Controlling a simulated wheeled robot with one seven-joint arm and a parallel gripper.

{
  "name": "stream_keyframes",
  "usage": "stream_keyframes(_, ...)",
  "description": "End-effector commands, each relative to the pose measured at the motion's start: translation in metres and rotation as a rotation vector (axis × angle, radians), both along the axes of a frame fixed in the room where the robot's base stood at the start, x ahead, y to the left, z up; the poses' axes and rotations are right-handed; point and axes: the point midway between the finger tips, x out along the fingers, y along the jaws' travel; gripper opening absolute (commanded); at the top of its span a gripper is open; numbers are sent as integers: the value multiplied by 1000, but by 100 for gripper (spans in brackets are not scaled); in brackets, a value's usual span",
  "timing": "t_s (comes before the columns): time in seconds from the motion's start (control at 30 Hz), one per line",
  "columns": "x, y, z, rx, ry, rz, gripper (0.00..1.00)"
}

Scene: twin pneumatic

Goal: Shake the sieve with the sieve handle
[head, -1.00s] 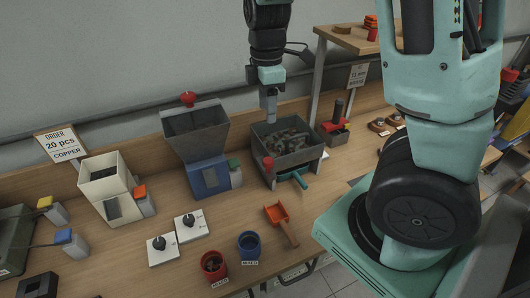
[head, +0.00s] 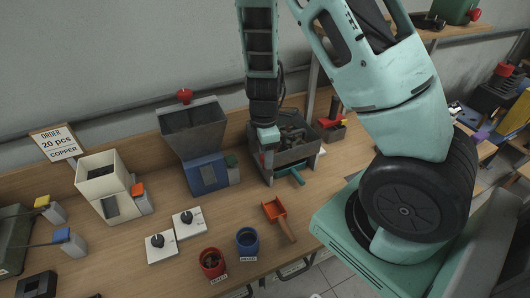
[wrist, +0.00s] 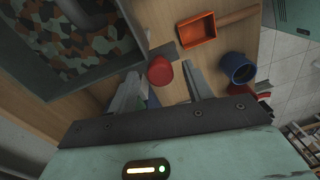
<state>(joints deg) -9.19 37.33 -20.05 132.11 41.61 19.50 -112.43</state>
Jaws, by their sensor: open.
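The sieve (head: 312,154) is a grey open box of mixed copper-brown and grey pieces, right of the blue-based hopper. It fills the upper left of the wrist view (wrist: 118,73). A round red knob (wrist: 160,70), seemingly the sieve handle, stands at its near left corner. My gripper (wrist: 161,76) is open, its fingers pointing down on either side of the knob, with gaps visible in the wrist view. In the head view my gripper (head: 267,148) is at that corner and mostly hides the knob. Whether the fingers are at the knob's height, I cannot tell.
A teal spout (head: 295,177) sticks out at the sieve's front. An orange scoop (head: 274,210), a blue cup (head: 247,242) and a red cup (head: 212,263) stand in front. The blue-based hopper (head: 196,130) is close on the left. Bare wood lies between sieve and scoop.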

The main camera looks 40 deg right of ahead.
Motion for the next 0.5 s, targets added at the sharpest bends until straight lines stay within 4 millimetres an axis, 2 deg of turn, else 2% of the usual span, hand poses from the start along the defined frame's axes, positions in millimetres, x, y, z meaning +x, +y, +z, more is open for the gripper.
stream_keyframes(0.23,0,0,-1,0,0,-1,50)
stream_keyframes(0.27,0,0,-1,0,0,-1,48)
stream_keyframes(0.43,0,0,-1,0,0,-1,0)
stream_keyframes(0.5,0,0,-1,0,0,-1,0)
